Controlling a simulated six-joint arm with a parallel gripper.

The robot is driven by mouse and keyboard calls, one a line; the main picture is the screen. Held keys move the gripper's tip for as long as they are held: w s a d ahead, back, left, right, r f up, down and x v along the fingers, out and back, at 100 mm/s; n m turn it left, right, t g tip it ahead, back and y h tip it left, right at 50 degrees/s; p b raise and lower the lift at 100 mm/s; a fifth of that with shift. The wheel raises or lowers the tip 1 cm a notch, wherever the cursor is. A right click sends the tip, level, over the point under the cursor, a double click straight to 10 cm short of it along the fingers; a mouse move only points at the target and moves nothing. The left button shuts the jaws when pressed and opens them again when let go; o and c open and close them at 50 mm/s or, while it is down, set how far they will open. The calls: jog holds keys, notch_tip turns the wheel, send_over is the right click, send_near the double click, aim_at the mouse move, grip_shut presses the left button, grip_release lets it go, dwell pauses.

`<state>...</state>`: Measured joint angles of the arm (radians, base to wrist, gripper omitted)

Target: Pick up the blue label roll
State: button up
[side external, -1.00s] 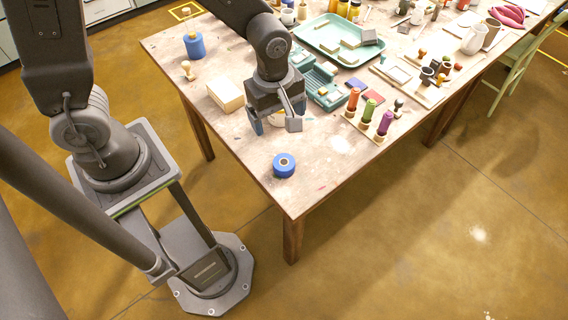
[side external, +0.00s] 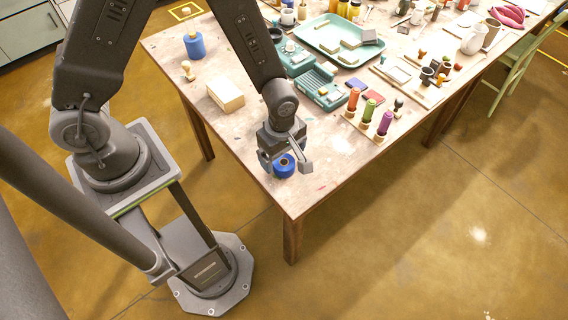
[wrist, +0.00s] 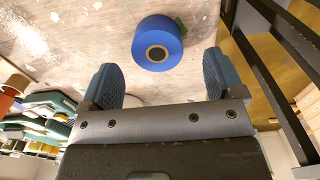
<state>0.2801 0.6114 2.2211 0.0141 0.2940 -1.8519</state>
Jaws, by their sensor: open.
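The blue label roll (side external: 284,166) lies flat on the wooden table near its front corner. In the wrist view the blue label roll (wrist: 157,43) shows its dark core, a little beyond the fingertips and between their lines. My gripper (side external: 286,164) is over the roll, with its fingers apart on either side and partly covering it in the side view. In the wrist view my gripper (wrist: 160,76) is open and empty, its two blue-grey pads well apart.
The wooden table (side external: 330,190) is bare to the right of the roll. Thread spools on a board (side external: 368,118), a teal device (side external: 322,86) and a wooden block (side external: 226,92) stand farther back. The table edge is close to the roll.

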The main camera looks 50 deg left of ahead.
aim_at(284, 161)
jog(key=shift+w+f, duration=0.15)
jog(key=shift+f, duration=1.8)
jog(key=c, duration=1)
jog(key=shift+r, duration=0.1)
